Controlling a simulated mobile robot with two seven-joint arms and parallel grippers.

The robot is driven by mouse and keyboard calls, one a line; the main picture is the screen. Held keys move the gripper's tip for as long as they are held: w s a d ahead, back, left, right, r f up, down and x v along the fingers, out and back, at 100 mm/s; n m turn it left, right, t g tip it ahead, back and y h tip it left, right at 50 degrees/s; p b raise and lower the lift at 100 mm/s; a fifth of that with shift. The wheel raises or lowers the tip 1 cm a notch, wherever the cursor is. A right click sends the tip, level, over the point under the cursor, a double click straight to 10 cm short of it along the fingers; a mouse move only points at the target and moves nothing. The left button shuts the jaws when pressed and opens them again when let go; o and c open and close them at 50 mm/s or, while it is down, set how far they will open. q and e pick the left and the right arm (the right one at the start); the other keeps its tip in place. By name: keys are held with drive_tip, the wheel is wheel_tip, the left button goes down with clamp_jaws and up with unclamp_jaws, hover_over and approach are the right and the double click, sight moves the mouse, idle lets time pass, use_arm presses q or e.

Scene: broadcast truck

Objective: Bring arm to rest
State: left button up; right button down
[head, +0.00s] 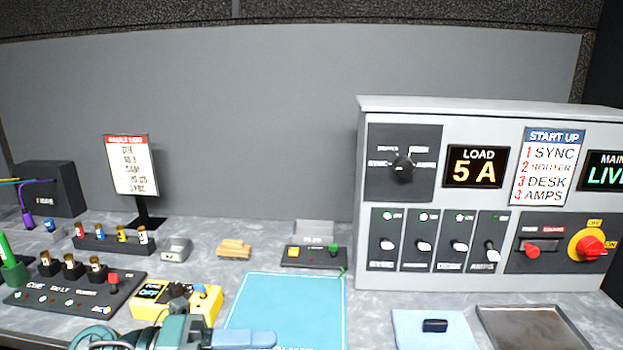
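Part of my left arm shows at the bottom edge, left of centre. Its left gripper (262,339) points right, low over the near part of the teal mat (290,290). Only a blue-grey end shows, so I cannot tell whether the fingers are open or shut, or whether they hold anything. My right gripper is not in view.
A yellow box (205,309) stands just behind my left arm. A black cue panel (75,292) is at the left. A grey power cabinet (455,284) fills the right. A blue cloth (410,335) and a metal tray (530,325) lie before it.

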use_arm(q)
drive_tip(key=w+a+f+n+t+y+p, duration=0.1)
drive_tip(key=a+f+n+t+y, duration=0.15)
drive_tip(key=n+t, duration=0.45)
drive_tip(key=w+a+f+n+t+y, duration=0.1)
drive_tip(key=f+n+t+y, duration=0.25)
drive_tip(key=n, duration=0.65)
drive_tip(key=w+a+f+n+t+y+p, duration=0.1)
drive_tip(key=a+f+n+t+y, duration=0.25)
drive_tip(key=n, duration=0.55)
drive_tip(key=s+f+n+g+y, duration=0.5)
drive_tip(key=s+f+n, duration=0.3)
drive_tip(key=f, duration=0.9)
drive_tip(key=s+p, duration=0.1)
drive_tip(key=s, duration=0.2)
drive_tip(key=shift+s, duration=0.15)
